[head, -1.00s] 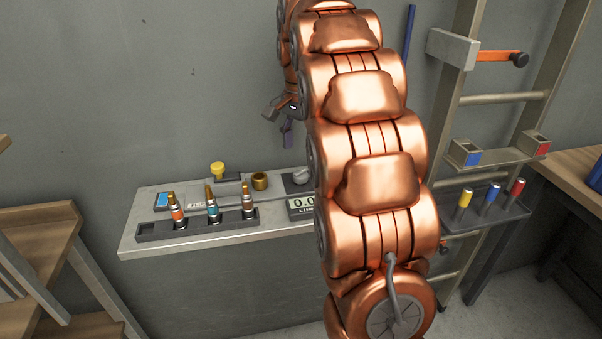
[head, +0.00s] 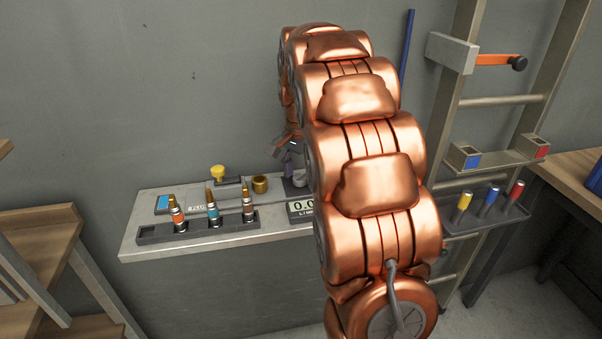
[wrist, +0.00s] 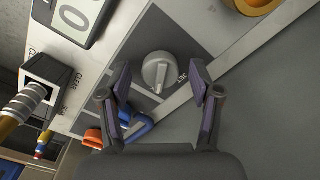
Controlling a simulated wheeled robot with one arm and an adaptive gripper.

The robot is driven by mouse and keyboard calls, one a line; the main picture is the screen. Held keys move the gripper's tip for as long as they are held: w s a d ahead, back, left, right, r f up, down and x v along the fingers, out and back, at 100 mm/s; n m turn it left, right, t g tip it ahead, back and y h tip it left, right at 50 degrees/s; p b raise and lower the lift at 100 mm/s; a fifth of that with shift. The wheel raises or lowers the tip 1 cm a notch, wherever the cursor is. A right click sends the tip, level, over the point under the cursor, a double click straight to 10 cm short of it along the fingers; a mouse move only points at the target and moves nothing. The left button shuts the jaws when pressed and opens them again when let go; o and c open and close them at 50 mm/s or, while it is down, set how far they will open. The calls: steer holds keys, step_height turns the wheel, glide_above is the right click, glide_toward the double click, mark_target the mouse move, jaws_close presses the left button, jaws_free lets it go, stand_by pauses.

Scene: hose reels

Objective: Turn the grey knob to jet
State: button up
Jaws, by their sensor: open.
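The grey knob (wrist: 158,70) is a round dial with a raised bar grip, on a dark plate. In the wrist view it sits just beyond and between the tips of my gripper, with lettering beside it that seems to read "JET". My gripper (wrist: 154,85) is open, one finger on each side of the knob's line, and no contact shows. In the head view my gripper (head: 288,165) is mostly hidden behind my arm, low over the right part of the shelf. The knob is only partly visible there (head: 300,179).
A digital display (head: 301,207) stands by the knob. A ladder (head: 500,100) with a rack of coloured handles stands at the right.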

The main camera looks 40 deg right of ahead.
steer(key=c, duration=1.1)
steer(key=shift+c, duration=0.2)
steer(key=shift+n, duration=0.3)
steer(key=n, duration=0.5)
steer(key=shift+b, duration=0.35)
steer(key=n, duration=0.6)
steer(key=shift+n, duration=0.3)
